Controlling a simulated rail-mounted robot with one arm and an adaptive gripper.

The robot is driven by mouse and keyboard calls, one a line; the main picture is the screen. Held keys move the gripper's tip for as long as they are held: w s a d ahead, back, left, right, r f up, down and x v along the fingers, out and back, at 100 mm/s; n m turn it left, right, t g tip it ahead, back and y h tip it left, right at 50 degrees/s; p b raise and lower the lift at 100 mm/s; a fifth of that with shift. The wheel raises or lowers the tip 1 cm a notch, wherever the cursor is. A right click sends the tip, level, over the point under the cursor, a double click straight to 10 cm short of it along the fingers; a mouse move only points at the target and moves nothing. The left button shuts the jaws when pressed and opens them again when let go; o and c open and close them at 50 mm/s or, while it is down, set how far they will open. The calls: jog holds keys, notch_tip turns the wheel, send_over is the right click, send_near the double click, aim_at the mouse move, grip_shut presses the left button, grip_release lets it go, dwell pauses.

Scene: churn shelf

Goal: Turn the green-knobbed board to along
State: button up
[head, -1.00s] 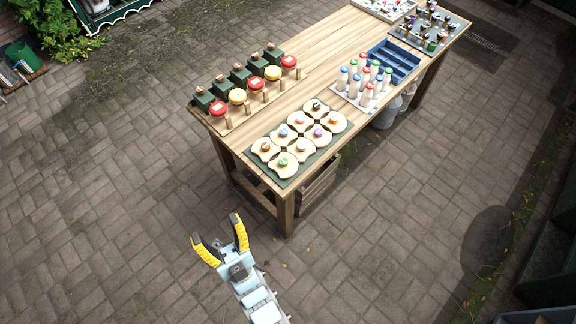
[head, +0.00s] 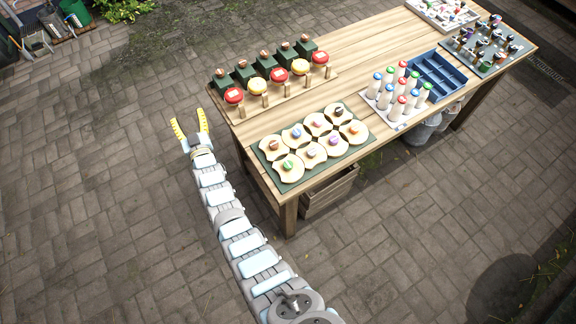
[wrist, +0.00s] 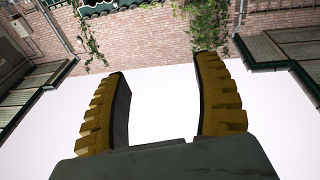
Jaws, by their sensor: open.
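The green-knobbed board (head: 289,170) is a pale, wavy-edged round board with a green knob on top. It lies at the near left corner of the dark green mat (head: 297,186), among several similar boards with knobs of other colours. My gripper (head: 190,124) is open and empty. It is left of the table, beyond its left edge, with a clear gap to the boards. In the wrist view the yellow fingers (wrist: 165,105) stand wide apart with nothing between them. The wrist view shows no boards.
On the wooden table (head: 345,75), a rack with red and yellow round tops (head: 279,76) stands at the back left. A tray of small bottles (head: 397,95), a blue divided crate (head: 440,75) and a grey tray of dark bottles (head: 487,45) are to the right. Paving left of the table is clear.

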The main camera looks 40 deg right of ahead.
jog(key=w+d+f+n+g+y+b, duration=0.2)
jog(key=w+d+f+g+y, duration=0.15)
jog(key=w+d+f, duration=0.2)
jog(key=n+g+y+b, duration=0.3)
jog(key=g+b, duration=0.3)
jog(key=g, duration=0.9)
send_over(288, 164)
jog(key=shift+f+b, duration=0.35)
jog(key=shift+f, duration=6.35)
jog(key=shift+s+f, duration=0.1)
jog(key=shift+f, duration=0.85)
jog(key=shift+a+f, duration=0.1)
jog(key=shift+f, duration=1.25)
